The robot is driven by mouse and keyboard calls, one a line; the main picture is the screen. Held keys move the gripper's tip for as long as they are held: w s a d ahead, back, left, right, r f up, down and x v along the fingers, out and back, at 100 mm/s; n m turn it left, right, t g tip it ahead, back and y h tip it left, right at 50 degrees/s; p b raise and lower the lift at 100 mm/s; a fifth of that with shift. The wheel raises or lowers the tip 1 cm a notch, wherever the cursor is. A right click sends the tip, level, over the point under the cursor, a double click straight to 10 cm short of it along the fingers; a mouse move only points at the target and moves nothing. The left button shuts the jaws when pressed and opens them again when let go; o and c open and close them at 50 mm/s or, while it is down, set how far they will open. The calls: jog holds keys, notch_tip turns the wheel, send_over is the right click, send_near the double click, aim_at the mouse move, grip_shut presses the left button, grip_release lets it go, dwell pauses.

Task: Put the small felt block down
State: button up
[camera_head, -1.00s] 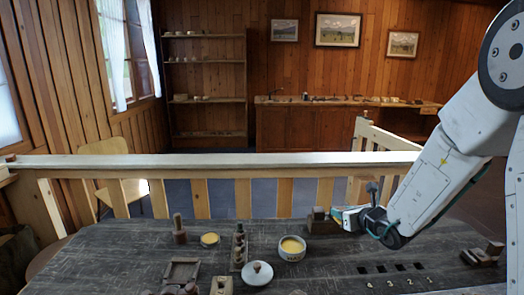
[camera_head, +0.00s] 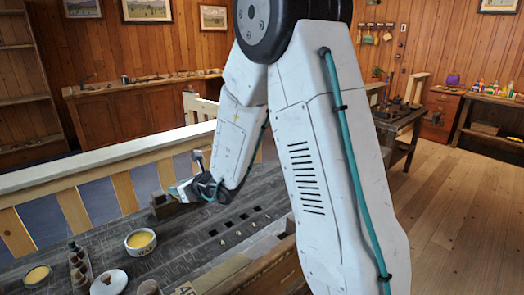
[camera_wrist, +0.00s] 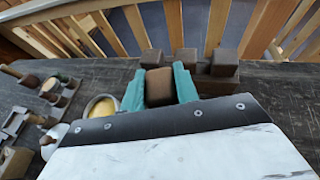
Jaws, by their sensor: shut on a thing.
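The small felt block (camera_wrist: 159,88) is a brown, soft-edged block between the teal fingers of my gripper (camera_wrist: 160,90) in the wrist view. The gripper is shut on it. In the head view my gripper (camera_head: 178,192) is low over the far part of the dark table, just right of a brown wooden piece (camera_head: 163,206). The felt block cannot be made out there. In the wrist view several dark brown blocks (camera_wrist: 224,63) stand just beyond the fingertips. I cannot tell whether the felt block touches them or the table.
A white bowl with yellow contents (camera_head: 140,242) stands left of the gripper; a white lid (camera_head: 108,283) and turned spools (camera_head: 78,268) are nearer. Square dark holes (camera_head: 226,225) line the dark table (camera_head: 190,240) to the right. A pale wooden railing (camera_head: 90,160) runs behind.

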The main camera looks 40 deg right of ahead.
jog(key=shift+a, duration=0.1)
jog(key=s+a+n+g+y, duration=0.2)
jog(key=a+n+g+y, duration=0.15)
jog(key=a, duration=0.25)
jog(key=s+a+n+g+y, duration=0.2)
jog(key=a+n+y, duration=0.2)
jog(key=a, duration=0.3)
jog(key=s+a+n+g+y, duration=0.2)
jog(key=s+a+n+g, duration=0.2)
jog(key=s+n+g, duration=0.45)
jog(key=shift+m+t, duration=0.6)
jog(key=shift+m, duration=0.1)
jog(key=f, duration=0.1)
jog(key=s+f, duration=0.1)
jog(key=f, duration=0.3)
jog(key=shift+s+a, duration=0.25)
jog(key=shift+s, duration=0.05)
jog(key=shift+f, duration=2.45)
jog(key=shift+f, duration=0.1)
jog(key=o, duration=1)
